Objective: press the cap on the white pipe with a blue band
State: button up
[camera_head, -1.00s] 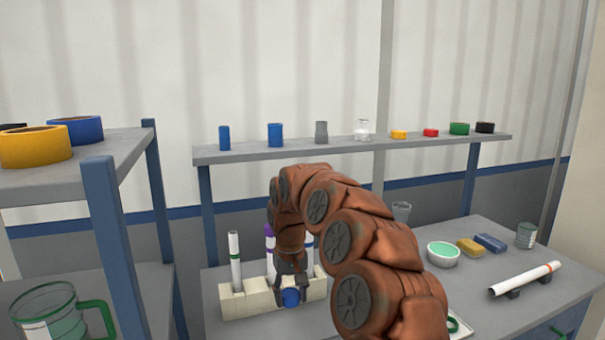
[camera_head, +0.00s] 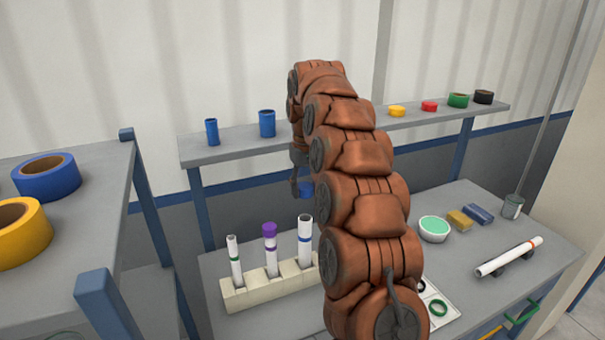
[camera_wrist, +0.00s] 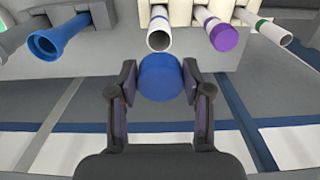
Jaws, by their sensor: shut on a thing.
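My gripper (camera_wrist: 160,90) is shut on a blue cap (camera_wrist: 160,72), held between its two fingers. The cap also shows in the head view (camera_head: 306,188), in the air above the rack. The white pipe with a blue band (camera_head: 305,242) stands upright in the right slot of the cream rack (camera_head: 240,298), partly beside my arm. Its open top end (camera_wrist: 160,40) shows in the wrist view, just beyond the cap. The cap appears apart from the pipe in the head view.
In the same rack stand a pipe with a purple cap (camera_head: 270,230) and an open pipe with a green band (camera_head: 235,262). A wall shelf (camera_head: 235,148) with several small items is behind.

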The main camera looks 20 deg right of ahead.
aim_at(306, 219)
jog(key=shift+f+b, duration=1.7)
jog(key=shift+f, duration=1.9)
jog(key=shift+s, duration=0.1)
jog(key=shift+f+b, duration=0.75)
jog(key=shift+f, duration=0.05)
jog(key=o, duration=1)
jog(key=o, duration=0.4)
